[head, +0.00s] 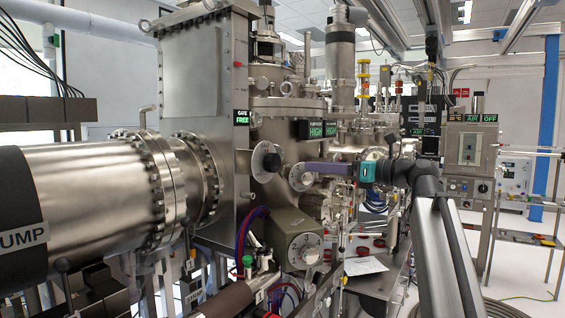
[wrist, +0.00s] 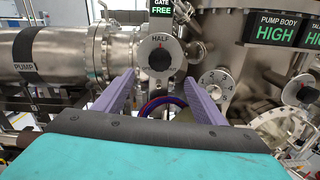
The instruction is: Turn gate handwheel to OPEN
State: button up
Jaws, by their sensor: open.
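The gate handwheel (wrist: 159,58) is a round grey plate with a black knob at its centre, below the GATE FREE sign (wrist: 162,7) in the wrist view. The word HALF shows at its top; no OPEN mark is readable. In the head view the handwheel (head: 266,161) sits on the right side of the tall steel gate housing (head: 195,85). My gripper (wrist: 160,78) is open and empty. Its purple fingers frame the lower part of the wheel in the wrist view. In the head view my gripper (head: 308,167) stays a short gap to the right of the knob.
A numbered dial (wrist: 215,83) stands close to my right finger in the wrist view. The PUMP cylinder (head: 80,210) fills the left. PUMP BODY HIGH signs (head: 316,130) hang on the chamber.

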jog(key=shift+r, duration=0.2)
jog(key=shift+w, duration=0.1)
jog(key=p, duration=0.3)
send_near(276, 161)
jog(key=x, duration=0.8)
jog(key=shift+w, duration=0.15)
jog(key=c, duration=1.1)
jog(key=shift+o, duration=0.2)
jog(key=shift+n, duration=0.3)
